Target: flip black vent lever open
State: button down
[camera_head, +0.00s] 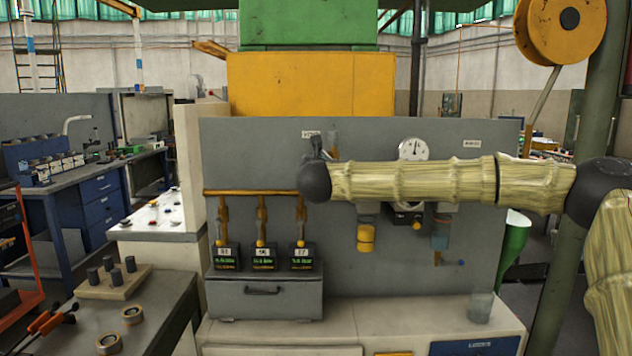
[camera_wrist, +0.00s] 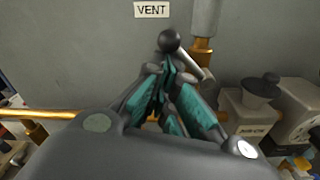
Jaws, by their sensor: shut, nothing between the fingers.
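In the wrist view the black ball knob of the vent lever (camera_wrist: 168,41) shows just past my fingertips, under the VENT label (camera_wrist: 152,9). A pale rod slants down to the right from behind the knob, beside a brass pipe fitting. My gripper (camera_wrist: 166,70) is shut with its fingertips together just below the knob in the picture; I cannot tell whether they touch it. In the head view my gripper (camera_head: 318,146) is in front of the grey panel by the small VENT label (camera_head: 311,134), and the knob cannot be made out there.
A horizontal brass pipe (camera_head: 240,192) runs along the panel at left, with several valves hanging below it. A round gauge (camera_head: 413,149) is behind my arm. In the wrist view a black-capped fitting (camera_wrist: 260,87) stands close at right.

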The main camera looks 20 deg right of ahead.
jog(key=r+m+b, duration=0.1)
jog(key=m+b, duration=0.1)
jog(key=b, duration=0.3)
jog(key=d+r+m+b, duration=0.1)
jog(key=m+b, duration=0.2)
jog(key=b, duration=0.2)
jog(key=m+b, duration=0.3)
jog(key=b, duration=0.2)
jog(key=shift+s+d+r, duration=0.25)
jog(key=shift+r, duration=0.15)
jog(key=shift+d+r+m+b, duration=0.2)
jog(key=shift+m+b, duration=0.3)
jog(key=shift+b, duration=0.35)
jog(key=shift+r, duration=0.2)
jog(key=b, duration=0.3)
send_near(322, 151)
jog(key=a, duration=0.1)
jog(key=w+a+f, duration=0.1)
jog(key=shift+a, duration=0.3)
